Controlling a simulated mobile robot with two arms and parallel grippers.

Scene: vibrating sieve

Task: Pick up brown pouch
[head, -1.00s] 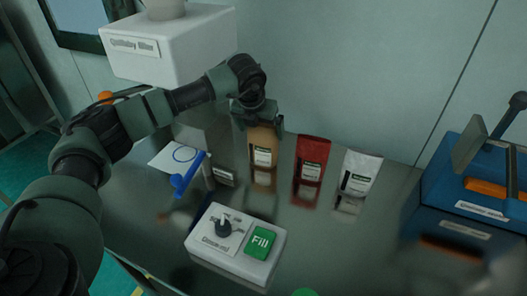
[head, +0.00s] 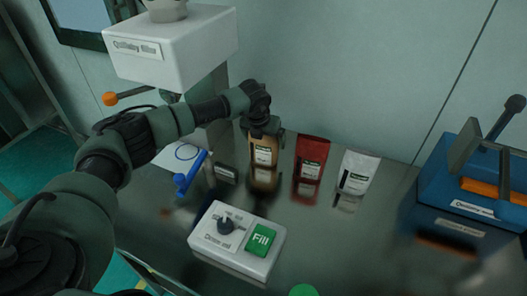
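The brown pouch (head: 264,154) stands upright on the shiny metal table, the leftmost of three pouches, with a white label on its front. My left gripper (head: 262,134) points down over its top, with fingers at the pouch's upper edge. The fingertips are small and dark, and I cannot tell whether they are closed on the pouch. The pouch's base appears to rest on the table. My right gripper is not in view.
A red pouch (head: 311,155) and a white pouch (head: 357,172) stand to the right. A white control box (head: 237,241) with a green Fill button is in front. A blue tool (head: 190,174) lies left, and a blue machine (head: 462,192) stands right.

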